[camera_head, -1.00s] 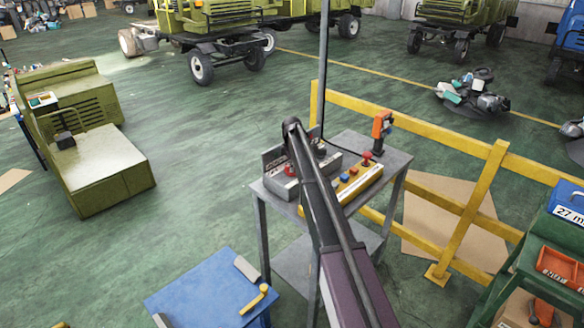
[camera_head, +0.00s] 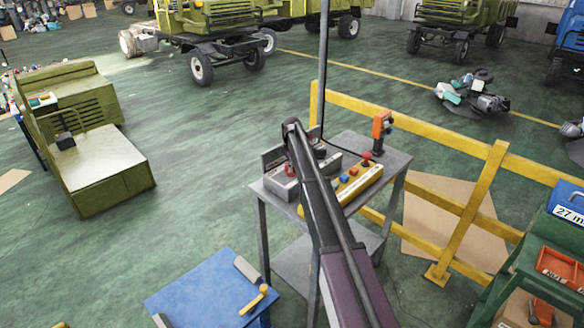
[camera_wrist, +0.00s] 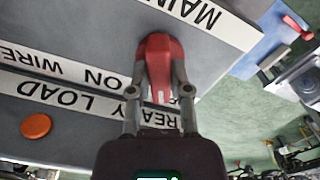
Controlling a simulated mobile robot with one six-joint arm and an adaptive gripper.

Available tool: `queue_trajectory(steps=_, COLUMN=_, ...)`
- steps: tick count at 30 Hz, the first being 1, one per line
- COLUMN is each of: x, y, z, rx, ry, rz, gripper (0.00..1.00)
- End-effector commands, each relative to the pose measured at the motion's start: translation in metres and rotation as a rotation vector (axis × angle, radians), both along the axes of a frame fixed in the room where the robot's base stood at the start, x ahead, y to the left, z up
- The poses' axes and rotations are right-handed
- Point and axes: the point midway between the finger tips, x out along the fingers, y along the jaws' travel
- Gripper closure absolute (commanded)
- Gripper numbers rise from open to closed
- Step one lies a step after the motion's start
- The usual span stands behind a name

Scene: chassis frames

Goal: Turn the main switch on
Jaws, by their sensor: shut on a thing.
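The main switch is a red knob (camera_wrist: 160,58) on the grey control box, seen upside down in the wrist view beside a white label reading "MAIN". In the head view the red knob (camera_head: 289,170) shows on the grey box (camera_head: 284,188), which stands on the metal table. My gripper (camera_wrist: 161,88) is shut on the red knob, with one finger on each side. In the head view my arm crosses in front of the box and hides my gripper and part of the box.
A yellow pendant box (camera_head: 366,185) with coloured buttons lies beside the grey box on the table (camera_head: 398,160). An orange tool (camera_head: 381,125) stands at the table's back. A yellow railing (camera_head: 470,200) runs behind. An orange button (camera_wrist: 36,126) sits on the grey panel.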

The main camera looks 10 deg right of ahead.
Motion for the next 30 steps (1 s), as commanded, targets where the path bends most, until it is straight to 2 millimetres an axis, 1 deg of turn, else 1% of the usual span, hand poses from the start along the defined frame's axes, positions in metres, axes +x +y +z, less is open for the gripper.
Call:
queue_trajectory(steps=1, x=0.0023, y=-0.0006, z=0.0001, rx=-0.002, ry=-0.004, rz=-0.044, gripper=1.0)
queue_trajectory(steps=30, x=0.0033, y=0.0001, z=0.0003, rx=0.001, ry=-0.006, rz=-0.959, gripper=1.0)
